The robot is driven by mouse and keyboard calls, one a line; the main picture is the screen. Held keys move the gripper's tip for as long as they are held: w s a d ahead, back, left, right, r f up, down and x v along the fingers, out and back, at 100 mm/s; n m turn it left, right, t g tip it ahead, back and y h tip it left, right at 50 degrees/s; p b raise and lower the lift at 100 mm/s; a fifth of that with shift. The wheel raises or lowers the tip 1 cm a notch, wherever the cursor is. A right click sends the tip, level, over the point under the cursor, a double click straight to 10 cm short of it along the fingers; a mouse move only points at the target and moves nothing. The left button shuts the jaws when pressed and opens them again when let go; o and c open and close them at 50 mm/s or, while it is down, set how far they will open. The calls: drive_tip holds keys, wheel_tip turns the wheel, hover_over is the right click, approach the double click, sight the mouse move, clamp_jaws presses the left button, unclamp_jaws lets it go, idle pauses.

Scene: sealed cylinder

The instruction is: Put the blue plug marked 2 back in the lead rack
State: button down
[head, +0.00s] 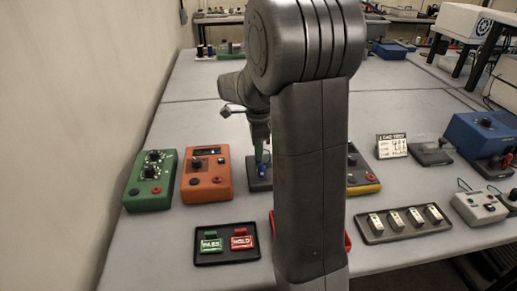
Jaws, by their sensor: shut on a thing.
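My gripper (260,146) points down, left of my arm's large grey link, and is shut on a small blue plug (262,170). The plug is upright over a small dark grey block (252,184), which may be the lead rack. At this size I cannot tell whether the plug is in the block or just above it. The number on the plug cannot be read. A thin green line, perhaps a lead, shows beside the plug. My arm hides the area to the right of the block.
A green box (150,181) and an orange box (207,174) stand left of the block. A black tray (226,259) with PASS and HOLD labels lies in front. A yellow-and-grey meter (362,172), partly hidden, and a tray of switches (372,239) are at the right.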

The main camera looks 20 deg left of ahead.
drive_tip(key=shift+s+d+f, duration=0.1)
drive_tip(key=shift+s+f, duration=0.05)
drive_tip(key=shift+f, duration=0.3)
drive_tip(key=shift+s+d+f+b, duration=0.1)
drive_tip(key=shift+s+f+b, duration=0.05)
drive_tip(key=shift+f+b, duration=0.3)
drive_tip(key=shift+s+d+f, duration=0.1)
drive_tip(key=shift+s+f, duration=0.05)
drive_tip(key=shift+f, duration=0.15)
drive_tip(key=c, duration=1.4)
unclamp_jaws()
drive_tip(key=shift+b, duration=0.3)
drive_tip(key=shift+o, duration=0.6)
drive_tip(key=shift+f, duration=0.1)
drive_tip(key=shift+w+a, duration=0.25)
drive_tip(key=shift+w, duration=0.15)
